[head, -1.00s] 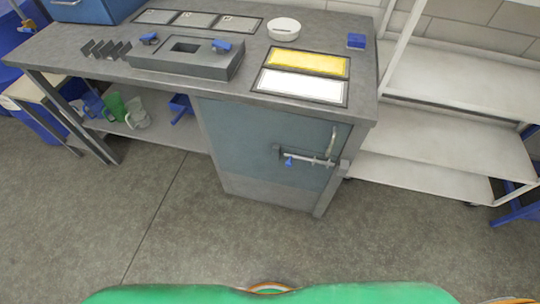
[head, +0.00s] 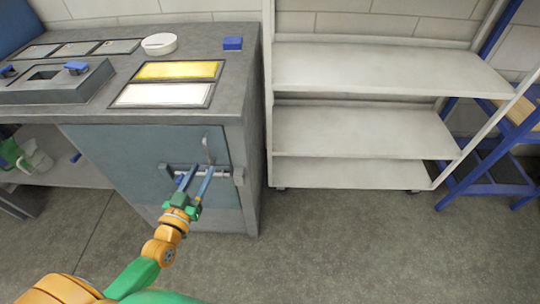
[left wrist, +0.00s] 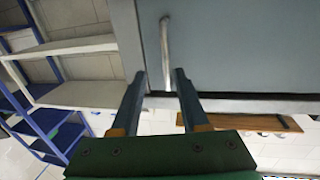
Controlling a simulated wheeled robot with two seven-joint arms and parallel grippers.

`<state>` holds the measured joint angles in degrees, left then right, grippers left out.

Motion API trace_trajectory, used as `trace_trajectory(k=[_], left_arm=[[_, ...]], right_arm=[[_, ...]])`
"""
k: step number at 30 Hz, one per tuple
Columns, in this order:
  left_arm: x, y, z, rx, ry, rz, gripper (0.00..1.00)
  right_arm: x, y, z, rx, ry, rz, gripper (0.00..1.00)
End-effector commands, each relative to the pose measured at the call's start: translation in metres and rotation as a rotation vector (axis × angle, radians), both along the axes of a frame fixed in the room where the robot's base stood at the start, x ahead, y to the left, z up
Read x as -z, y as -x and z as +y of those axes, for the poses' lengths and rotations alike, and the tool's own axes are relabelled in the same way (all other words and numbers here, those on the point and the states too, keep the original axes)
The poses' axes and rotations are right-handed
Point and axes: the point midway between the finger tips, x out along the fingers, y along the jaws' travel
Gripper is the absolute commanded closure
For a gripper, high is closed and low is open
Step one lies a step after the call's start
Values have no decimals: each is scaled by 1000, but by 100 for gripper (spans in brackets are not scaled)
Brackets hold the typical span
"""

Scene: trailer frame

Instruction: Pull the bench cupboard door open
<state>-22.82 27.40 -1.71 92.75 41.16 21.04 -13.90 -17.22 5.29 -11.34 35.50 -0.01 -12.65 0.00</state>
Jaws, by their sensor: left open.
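The grey-blue bench cupboard door (head: 120,165) looks shut under the right end of the bench. Its upright metal bar handle (head: 208,145) is near the door's right edge. A sliding bolt (head: 238,174) lies across that edge below the handle, and my gripper partly covers it. My left gripper (head: 199,170) is open in front of the bolt, just below the handle. In the left wrist view the handle (left wrist: 165,45) lines up with the gap between the open fingers (left wrist: 158,76). I cannot tell whether they touch it. My right gripper is out of view.
The bench top (head: 232,75) holds a white round dish (head: 159,44), a blue block (head: 233,43), and yellow (head: 178,70) and white (head: 163,95) panels. A white shelf rack (head: 365,133) stands close on the right. The floor in front (head: 350,240) is clear.

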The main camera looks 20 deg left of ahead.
Motion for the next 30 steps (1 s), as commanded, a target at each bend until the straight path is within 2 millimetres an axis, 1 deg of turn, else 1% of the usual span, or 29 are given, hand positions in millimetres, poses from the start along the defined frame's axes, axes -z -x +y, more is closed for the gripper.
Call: trace_trajectory(k=[2, 3, 9, 12, 16, 23, 24, 26, 27, 28, 30], left_arm=[[-5, -7, 1, 0, 1, -20, 55], [-6, -14, 1, -1, 2, -22, 55], [-5, -53, 2, 0, 2, -20, 55], [-4, -64, 2, 0, 1, -17, 55], [-5, -71, 2, 1, 1, -15, 55], [-5, -71, 3, 1, 1, -13, 55], [-5, -71, 3, 1, 1, -13, 66], [-5, -71, 3, 1, 1, -13, 82], [-5, -71, 3, 1, 1, -13, 93], [-5, -71, 3, 1, 1, -13, 100], [-5, -71, 3, 1, 1, -13, 100]], right_arm=[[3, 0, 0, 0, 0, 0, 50], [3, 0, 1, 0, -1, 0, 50], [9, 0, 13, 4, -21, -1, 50], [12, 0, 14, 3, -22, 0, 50], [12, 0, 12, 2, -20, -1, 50], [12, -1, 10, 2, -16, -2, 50], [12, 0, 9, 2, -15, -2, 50], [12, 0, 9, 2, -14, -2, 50], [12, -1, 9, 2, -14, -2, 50], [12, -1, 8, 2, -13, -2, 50], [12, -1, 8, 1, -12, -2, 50]])
